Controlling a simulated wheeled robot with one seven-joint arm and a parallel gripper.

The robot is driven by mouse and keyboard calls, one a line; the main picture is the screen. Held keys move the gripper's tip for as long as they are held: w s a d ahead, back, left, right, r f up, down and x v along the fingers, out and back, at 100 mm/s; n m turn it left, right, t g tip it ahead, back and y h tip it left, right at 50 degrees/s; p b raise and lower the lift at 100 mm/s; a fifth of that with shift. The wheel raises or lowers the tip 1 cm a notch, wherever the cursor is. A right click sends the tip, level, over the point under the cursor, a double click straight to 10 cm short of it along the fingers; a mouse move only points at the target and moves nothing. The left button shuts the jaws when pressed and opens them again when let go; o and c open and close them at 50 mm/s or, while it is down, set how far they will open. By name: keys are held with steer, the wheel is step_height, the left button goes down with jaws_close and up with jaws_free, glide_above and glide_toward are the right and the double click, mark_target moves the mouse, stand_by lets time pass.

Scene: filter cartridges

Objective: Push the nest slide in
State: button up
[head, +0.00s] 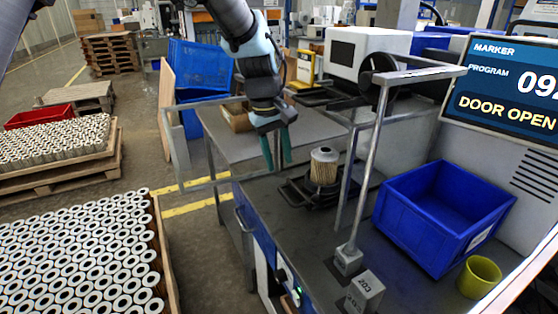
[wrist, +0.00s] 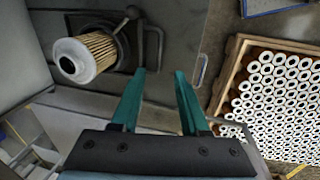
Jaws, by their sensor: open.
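A pleated filter cartridge (head: 324,166) with a pale end cap stands upright in the dark nest slide (head: 300,192) on the grey bench. In the wrist view the cartridge (wrist: 88,58) and the dark nest slide (wrist: 122,55) with a small knobbed lever (wrist: 131,14) are at upper left. My gripper (head: 277,162) is open and empty, left of the cartridge and apart from it. In the wrist view its two teal fingers (wrist: 160,80) point towards the bench edge beside the nest. The underside of the slide is hidden.
A grey post with a bar (head: 372,150) stands right of the nest. A blue bin (head: 440,212) and a yellow cup (head: 479,277) are further right. The marker screen (head: 505,90) reads DOOR OPEN. A pallet of cartridges (head: 85,255) stands at lower left.

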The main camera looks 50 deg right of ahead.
steer(key=shift+c, duration=0.6)
steer(key=a+f+n+g+b, duration=0.1)
steer(key=f+b, duration=0.1)
steer(key=a+f+n+g+b, duration=0.1)
steer(key=a+f+b, duration=0.1)
steer(key=f, duration=0.1)
steer(key=w+a+f+n+g+b, duration=0.1)
steer(key=a+f+n+b, duration=0.1)
steer(key=shift+a+f+h+b, duration=0.15)
steer(key=shift+a+h+b, duration=0.1)
steer(key=shift+h+b, duration=0.15)
steer(key=c, duration=0.6)
steer(key=f+n+g+b, duration=0.1)
steer(key=a+n+g+h+b, duration=0.1)
steer(key=b, duration=0.1)
steer(key=a+f+n+h+b, duration=0.1)
steer(key=shift+w+a+f+n+g, duration=0.25)
steer(key=shift+f+n+g, duration=0.05)
steer(key=shift+n+g, duration=0.1)
steer(key=n+h+b, duration=1)
glide_toward(268, 199)
step_height(268, 199, up, 4)
steer(key=a, duration=0.3)
steer(key=shift+t, duration=0.4)
steer(key=x, duration=1.3)
steer(key=shift+w+f+b, duration=0.1)
steer(key=shift+w+b, duration=0.15)
steer(key=shift+b, duration=0.1)
